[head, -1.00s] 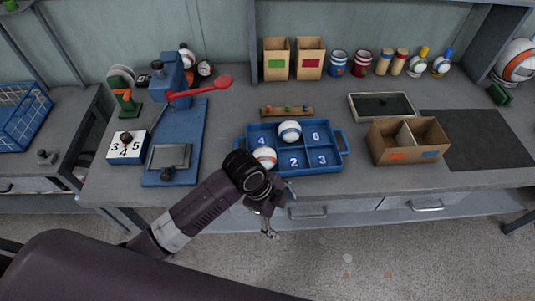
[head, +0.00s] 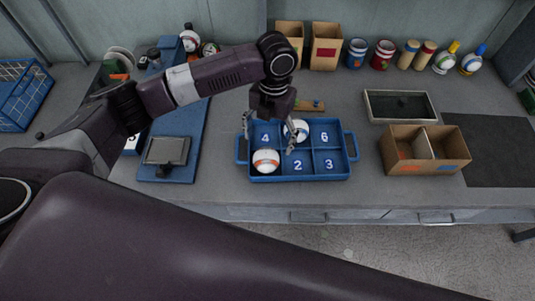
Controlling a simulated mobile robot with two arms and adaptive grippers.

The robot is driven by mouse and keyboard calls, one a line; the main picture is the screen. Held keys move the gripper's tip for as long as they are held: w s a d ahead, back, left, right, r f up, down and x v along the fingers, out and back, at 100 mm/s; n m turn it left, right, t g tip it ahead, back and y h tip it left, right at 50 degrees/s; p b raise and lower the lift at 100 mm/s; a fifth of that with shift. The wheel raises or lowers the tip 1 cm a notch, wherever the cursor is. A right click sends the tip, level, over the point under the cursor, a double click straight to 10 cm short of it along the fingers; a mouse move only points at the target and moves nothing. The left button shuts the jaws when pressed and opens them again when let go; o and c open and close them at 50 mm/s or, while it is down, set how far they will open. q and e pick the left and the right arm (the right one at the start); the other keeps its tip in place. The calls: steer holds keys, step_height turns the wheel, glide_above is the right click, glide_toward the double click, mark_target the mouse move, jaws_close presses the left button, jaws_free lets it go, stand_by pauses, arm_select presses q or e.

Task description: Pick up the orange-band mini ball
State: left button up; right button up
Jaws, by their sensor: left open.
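The blue tray (head: 321,178) has numbered compartments and stands near the table's front edge. A white mini ball with an orange band (head: 265,161) sits in its front left compartment. A second white mini ball (head: 300,129) sits in the back middle compartment, partly hidden by a finger; its band is hard to make out. My left gripper (head: 269,137) is open and points down over the back left part of the tray, near the compartment marked 4. Its fingers are spread and nothing is between them. The orange-band ball is just in front of it. My right gripper is not in view.
A divided cardboard box (head: 430,168) stands right of the tray, with a grey framed tray (head: 399,106) behind it. The blue press (head: 178,127) is at left, partly behind my arm. Cartons (head: 325,47), cans and bottles line the back wall.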

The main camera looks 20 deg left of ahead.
mark_target(266, 152)
arm_select(q)
steer(key=shift+s+f+p, duration=0.35)
steer(key=shift+f+p, duration=0.1)
steer(key=shift+f, duration=0.4)
steer(key=f, duration=0.2)
steer(key=s+f+p, duration=0.1)
steer(key=shift+a+f+p, duration=0.15)
steer(key=shift+f+p, duration=0.15)
steer(key=shift+f, duration=0.5)
steer(key=shift+w, duration=0.1)
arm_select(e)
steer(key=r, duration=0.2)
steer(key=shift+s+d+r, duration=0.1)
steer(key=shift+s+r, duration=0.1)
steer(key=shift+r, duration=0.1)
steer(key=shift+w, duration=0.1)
arm_select(q)
steer(key=c, duration=1.2)
steer(key=shift+r, duration=0.1)
